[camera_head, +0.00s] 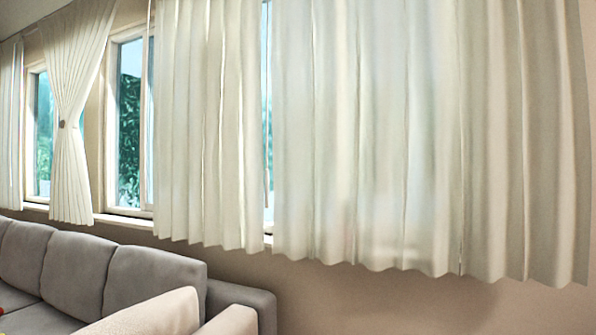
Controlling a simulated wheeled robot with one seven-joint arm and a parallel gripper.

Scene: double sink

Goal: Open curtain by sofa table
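A wide cream pleated curtain (400,140) hangs across the right half of the head view, covering most of the window behind it. A second cream panel (205,130) hangs just left of it, with a narrow strip of window glass (267,100) showing between the two. Further left, another curtain (72,120) is gathered at its middle by a tieback (62,124). I cannot tell which curtain the task means, as no sofa table is visible. My gripper is not in this view.
A grey sofa (75,270) stands at the lower left below the windows, with lighter cream armrests (155,313) in front of it. A window sill (125,222) runs behind the curtains. The wall (370,305) below the right curtain looks bare.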

